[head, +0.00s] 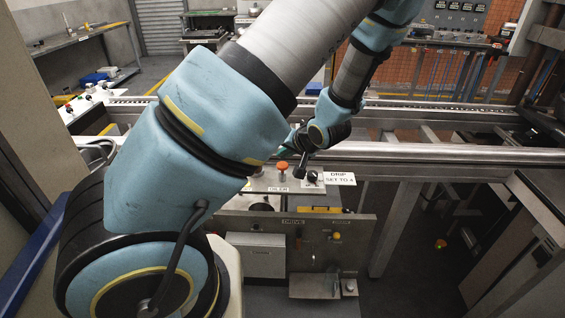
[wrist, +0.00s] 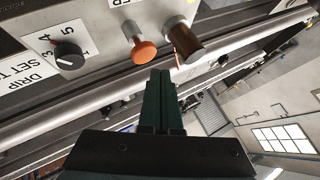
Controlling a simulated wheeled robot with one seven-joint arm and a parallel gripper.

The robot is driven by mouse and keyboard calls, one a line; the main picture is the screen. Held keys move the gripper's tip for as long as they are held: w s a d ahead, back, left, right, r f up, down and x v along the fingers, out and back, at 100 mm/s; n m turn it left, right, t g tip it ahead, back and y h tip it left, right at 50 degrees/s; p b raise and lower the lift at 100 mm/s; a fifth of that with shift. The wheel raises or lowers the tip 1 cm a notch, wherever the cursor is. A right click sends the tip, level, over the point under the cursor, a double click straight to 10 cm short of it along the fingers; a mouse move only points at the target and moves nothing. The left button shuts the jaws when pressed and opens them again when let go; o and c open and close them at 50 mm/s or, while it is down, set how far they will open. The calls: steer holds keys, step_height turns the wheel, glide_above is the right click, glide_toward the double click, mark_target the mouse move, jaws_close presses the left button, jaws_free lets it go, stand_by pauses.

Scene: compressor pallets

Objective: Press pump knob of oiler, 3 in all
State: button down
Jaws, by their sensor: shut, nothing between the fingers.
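The oiler's pump knob is an orange mushroom cap on a metal stem. It stands on the oiler panel in the head view (head: 282,166) and near the top middle of the wrist view (wrist: 145,51). My gripper (wrist: 161,72) is shut and empty, its green fingers side by side. The fingertips are close to the orange cap, beside its lower right edge in the wrist view; I cannot tell whether they touch. In the head view my gripper is small, dark and partly hidden by my wrist. The OILER label (head: 278,189) lies in front of the knob.
A black numbered dial (wrist: 68,56) with a "DRIP SET TO 4" sign (head: 339,179) sits beside the knob. A brown-and-metal cylinder (wrist: 184,41) stands on its other side. A long metal rail (head: 450,157) runs behind the panel. My arm covers much of the head view.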

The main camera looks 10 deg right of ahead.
mark_target(284, 167)
steer(key=shift+r+p, duration=2.25)
steer(key=shift+p, duration=0.2)
steer(key=shift+f, duration=0.1)
